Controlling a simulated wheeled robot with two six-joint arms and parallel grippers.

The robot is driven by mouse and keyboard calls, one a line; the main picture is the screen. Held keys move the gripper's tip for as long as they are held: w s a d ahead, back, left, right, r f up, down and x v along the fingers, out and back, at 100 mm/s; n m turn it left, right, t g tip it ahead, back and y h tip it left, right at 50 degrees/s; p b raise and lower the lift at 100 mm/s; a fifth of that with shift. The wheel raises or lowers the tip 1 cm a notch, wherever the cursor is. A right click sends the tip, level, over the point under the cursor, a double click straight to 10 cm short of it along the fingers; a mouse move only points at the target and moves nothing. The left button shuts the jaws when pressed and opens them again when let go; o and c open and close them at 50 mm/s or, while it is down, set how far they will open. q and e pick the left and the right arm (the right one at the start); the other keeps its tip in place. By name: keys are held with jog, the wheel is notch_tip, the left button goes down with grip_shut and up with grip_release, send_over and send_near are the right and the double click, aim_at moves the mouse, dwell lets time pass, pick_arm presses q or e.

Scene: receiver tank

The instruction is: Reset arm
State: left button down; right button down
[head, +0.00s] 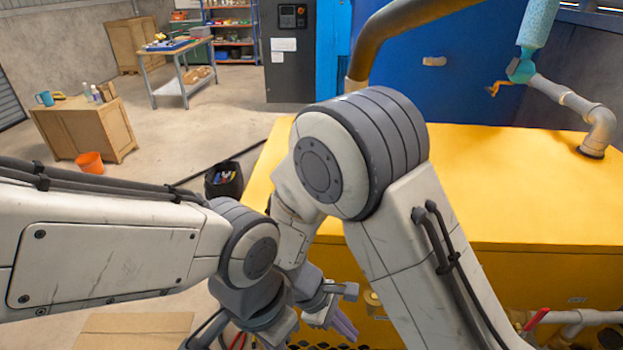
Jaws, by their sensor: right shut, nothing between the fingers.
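My right arm rises from the lower right, bends at a large joint and reaches down towards the bottom middle. Its gripper (340,322) is shut and empty in front of the yellow unit's near side, partly hidden by my arms. My left arm comes in from the left and bends down in front of the right forearm. The left gripper's fingers do not show; the arm runs out at the bottom edge. The yellow unit (510,190) fills the right side, with a grey pipe on top and a red-handled valve (537,318) on a pipe at its lower front.
A teal pipe section (537,25) with an orange lever (495,88) stands above the unit. A black bin (224,180) sits on the floor left of the unit.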

jog(key=s+a+r+m+y, duration=0.1)
jog(key=s+r+m+y, duration=0.2)
jog(key=s+r, duration=0.2)
jog(key=s+a+r+m+t+y, duration=0.1)
jog(key=s+r+y, duration=0.3)
jog(key=r, duration=0.6)
jog(key=shift+s+a+r+m, duration=0.3)
jog(key=shift+s+m, duration=0.35)
jog(key=shift+m, duration=0.25)
